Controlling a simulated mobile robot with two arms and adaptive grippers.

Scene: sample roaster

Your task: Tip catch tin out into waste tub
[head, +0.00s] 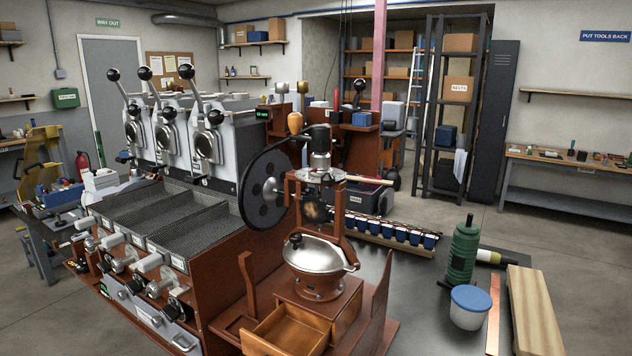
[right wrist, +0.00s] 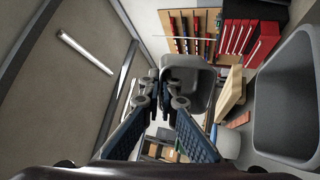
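My right gripper (right wrist: 165,88) shows in the right wrist view, its two blue-padded fingers converging to dark tips close together. A grey open container (right wrist: 197,88) with rounded corners is right behind and beside the fingertips. I cannot tell whether the fingers pinch its wall or only overlap it, nor whether it is the catch tin. A larger grey open container (right wrist: 298,65), perhaps the waste tub, fills the right edge and is cut off. Its visible inside looks empty. Neither gripper shows in the head view, and I cannot pick out the catch tin or waste tub there.
The roaster (head: 150,215) stands left of centre, with a grinder (head: 318,265) and its pulled-out wooden drawer (head: 285,328) in front. A blue-lidded tub (head: 470,306), green bottle (head: 463,250) and wooden plank (head: 533,315) are at the right. Floor is free beyond the plank.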

